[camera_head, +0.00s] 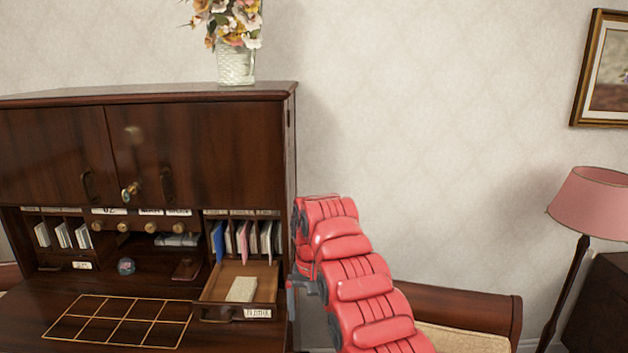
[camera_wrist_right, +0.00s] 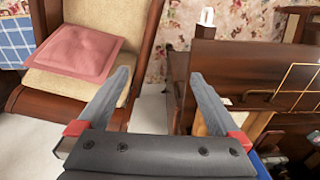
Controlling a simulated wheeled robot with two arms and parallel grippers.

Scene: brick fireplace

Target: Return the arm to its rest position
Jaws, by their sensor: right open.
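My right arm, with red covers, rises from the bottom of the head view and stands just right of the wooden desk. Its right gripper (camera_head: 301,288) shows only in part there, grey and small, beside the desk's right edge and close to the open drawer (camera_head: 212,296). In the right wrist view the two grey fingers (camera_wrist_right: 163,98) are wide apart with nothing between them. Beyond them are the floor and the side of the desk (camera_wrist_right: 225,62). My left arm and gripper are in neither view.
A pale block (camera_head: 241,289) lies in the drawer. A vase of flowers (camera_head: 236,66) stands on the desk top. A cushioned chair (camera_wrist_right: 115,25) with a pink cushion (camera_wrist_right: 78,55) is left of the fingers. A pink lamp (camera_head: 592,203) stands at far right.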

